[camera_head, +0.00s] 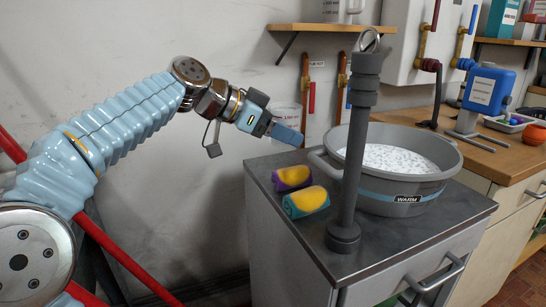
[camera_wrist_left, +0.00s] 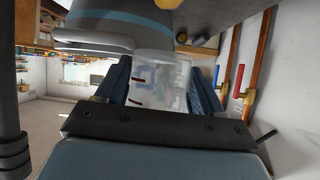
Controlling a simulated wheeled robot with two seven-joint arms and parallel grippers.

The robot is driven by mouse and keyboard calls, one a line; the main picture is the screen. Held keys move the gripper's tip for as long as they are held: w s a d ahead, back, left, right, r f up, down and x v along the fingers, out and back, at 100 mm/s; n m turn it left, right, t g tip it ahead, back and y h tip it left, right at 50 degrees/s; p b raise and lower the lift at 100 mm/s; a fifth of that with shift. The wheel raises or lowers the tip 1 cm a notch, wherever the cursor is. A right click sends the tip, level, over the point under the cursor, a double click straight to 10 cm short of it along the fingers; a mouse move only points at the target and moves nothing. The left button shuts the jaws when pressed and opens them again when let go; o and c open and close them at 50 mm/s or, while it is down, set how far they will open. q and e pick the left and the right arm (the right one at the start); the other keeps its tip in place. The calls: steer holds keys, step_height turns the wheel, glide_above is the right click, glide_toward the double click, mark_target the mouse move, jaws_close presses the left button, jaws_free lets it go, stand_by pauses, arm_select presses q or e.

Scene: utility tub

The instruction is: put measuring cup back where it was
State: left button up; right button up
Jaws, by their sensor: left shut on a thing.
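My left gripper (camera_head: 288,133) is shut on a clear measuring cup (camera_head: 287,113), just left of the grey counter unit and near the wall. The gripper partly covers the cup in the head view. In the left wrist view the clear cup (camera_wrist_left: 160,85), with dark and red marks, sits between the two blue fingers. The grey tub (camera_head: 406,205), labelled WARM and holding speckled white contents, stands on the counter to the right. It also shows in the left wrist view (camera_wrist_left: 100,40). My right gripper is not in view.
A dark grey post (camera_head: 352,165) stands on the counter (camera_head: 395,243) before the tub. A purple-yellow sponge (camera_head: 292,178) and a teal-yellow sponge (camera_head: 306,202) lie left of it. A wooden shelf (camera_head: 310,28) carries a clear jug (camera_head: 333,10). A blue device (camera_head: 487,92) stands on the right worktop.

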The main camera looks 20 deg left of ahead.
arm_select(q)
steer(key=w+a, duration=0.1)
steer(key=w+a+f, duration=0.2)
steer(key=w, duration=0.1)
steer(key=shift+w+a+f, duration=0.1)
steer(key=shift+a+f, duration=0.05)
steer(key=shift+f, duration=0.1)
glide_above(271, 169)
steer(key=f, duration=0.4)
steer(key=shift+s+d+f, duration=0.15)
steer(key=shift+s+d, duration=0.05)
steer(key=shift+w+a+f, duration=0.15)
steer(key=shift+f, duration=0.85)
steer(key=shift+w+a+f, duration=0.1)
steer(key=shift+f, duration=0.85)
steer(key=shift+f, duration=0.15)
steer(key=o, duration=1.1)
steer(key=shift+c, duration=0.2)
steer(key=shift+r, duration=0.3)
steer(key=v, duration=1.1)
steer(key=shift+s+a, duration=0.3)
